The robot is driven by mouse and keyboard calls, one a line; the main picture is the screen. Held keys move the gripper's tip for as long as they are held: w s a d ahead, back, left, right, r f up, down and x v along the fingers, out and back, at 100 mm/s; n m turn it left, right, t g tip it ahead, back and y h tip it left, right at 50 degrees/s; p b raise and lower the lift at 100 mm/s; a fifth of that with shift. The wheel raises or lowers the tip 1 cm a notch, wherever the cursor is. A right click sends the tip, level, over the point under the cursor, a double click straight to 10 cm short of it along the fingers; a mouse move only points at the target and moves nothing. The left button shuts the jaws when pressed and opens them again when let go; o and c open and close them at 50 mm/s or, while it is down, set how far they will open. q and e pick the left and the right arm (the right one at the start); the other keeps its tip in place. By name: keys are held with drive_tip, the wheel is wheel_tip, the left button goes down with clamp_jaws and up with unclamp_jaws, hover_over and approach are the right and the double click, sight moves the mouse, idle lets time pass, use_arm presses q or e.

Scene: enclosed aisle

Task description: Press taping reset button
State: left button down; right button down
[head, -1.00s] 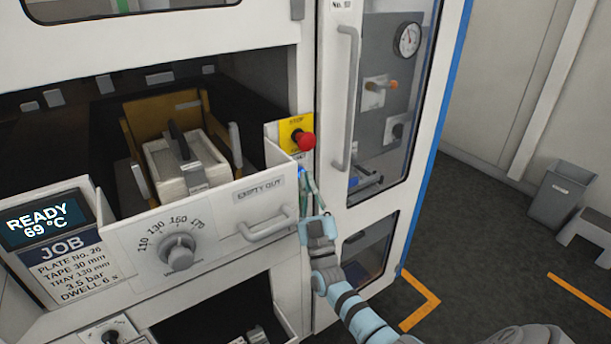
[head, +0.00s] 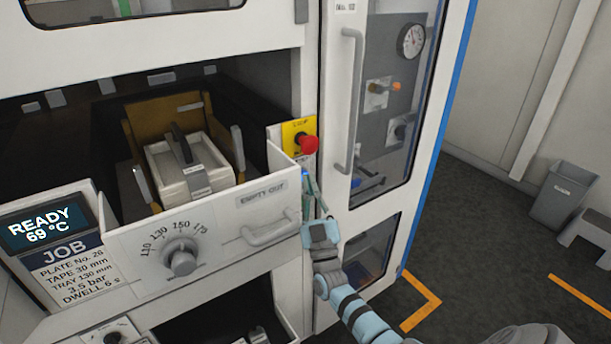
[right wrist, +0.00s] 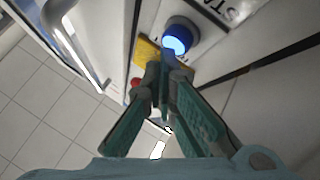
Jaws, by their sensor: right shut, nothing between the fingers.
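A round blue lit button (right wrist: 177,36) shows in the right wrist view, beside a label of which only "STA" is readable. In the head view only a sliver of blue (head: 304,174) shows, below the red stop button. No label reading "reset" can be made out. My right gripper (head: 310,186) is in front of the machine post, right of the drawer front. Its closed, empty fingers (right wrist: 166,72) point toward the blue button in the right wrist view. The tips overlap the button's lower edge there; I cannot tell whether they touch. My left gripper is out of view.
A red stop button (head: 309,145) on a yellow plate (head: 292,133) sits just above my right gripper. The pulled-out drawer (head: 215,232) with its handle (head: 270,232) is to the left. A door handle (head: 351,100) stands to the right.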

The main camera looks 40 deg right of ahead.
drive_tip(key=shift+r+h, duration=0.3)
drive_tip(key=shift+r, duration=0.1)
drive_tip(key=s+p, duration=0.1)
drive_tip(key=s, duration=0.1)
drive_tip(key=s+p, duration=0.1)
drive_tip(key=s, duration=0.1)
drive_tip(key=s+p, duration=0.1)
drive_tip(key=p, duration=0.1)
drive_tip(key=shift+s+a+f, duration=0.15)
drive_tip(key=shift+s+f, duration=0.2)
drive_tip(key=shift+s, duration=0.05)
drive_tip(key=shift+s, duration=0.1)
